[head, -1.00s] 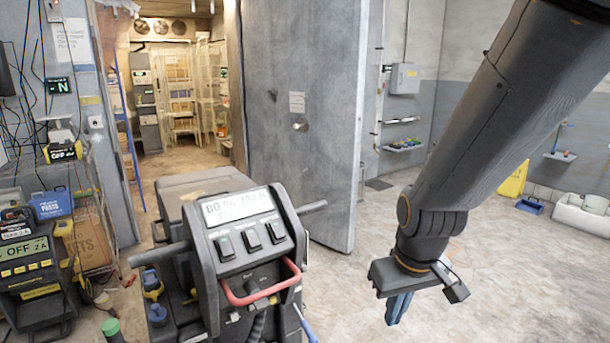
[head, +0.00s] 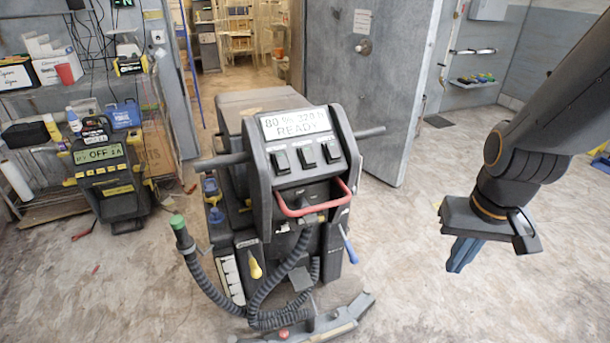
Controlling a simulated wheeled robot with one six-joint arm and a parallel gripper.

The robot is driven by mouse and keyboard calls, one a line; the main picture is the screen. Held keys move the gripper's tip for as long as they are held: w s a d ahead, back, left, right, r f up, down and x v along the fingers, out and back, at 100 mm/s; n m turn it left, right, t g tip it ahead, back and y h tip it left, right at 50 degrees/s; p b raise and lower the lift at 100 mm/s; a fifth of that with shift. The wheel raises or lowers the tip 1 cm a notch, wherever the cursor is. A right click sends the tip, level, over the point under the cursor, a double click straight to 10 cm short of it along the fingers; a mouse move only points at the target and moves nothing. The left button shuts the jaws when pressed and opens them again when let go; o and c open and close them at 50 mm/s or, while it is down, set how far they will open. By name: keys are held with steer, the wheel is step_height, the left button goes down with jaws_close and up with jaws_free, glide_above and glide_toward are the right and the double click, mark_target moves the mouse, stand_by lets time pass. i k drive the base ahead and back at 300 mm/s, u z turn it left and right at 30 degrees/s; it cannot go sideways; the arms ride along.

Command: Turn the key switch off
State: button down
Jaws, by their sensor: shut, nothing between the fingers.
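A grey floor machine (head: 290,193) stands in the middle of the head view. Below the display are three dark rocker switches (head: 306,157) and a red loop handle (head: 312,200). A yellow tag-like piece (head: 255,270) and a blue-handled piece (head: 349,245) show low on its front. I cannot tell which part is the key switch. My gripper (head: 462,256) is shut and empty, with blue fingers pointing down, well to the right of the machine and apart from it.
A charger (head: 107,185) with a display showing "OFF" stands by the shelf rack at left. A corrugated hose (head: 215,292) and a floor tool (head: 320,325) lie at the machine's front. A large grey door (head: 365,90) stands behind. Floor at right is clear.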

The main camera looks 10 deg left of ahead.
mark_target(310, 219)
steer(key=z, duration=1.05)
steer(key=k, duration=0.65)
steer(key=u, duration=0.5)
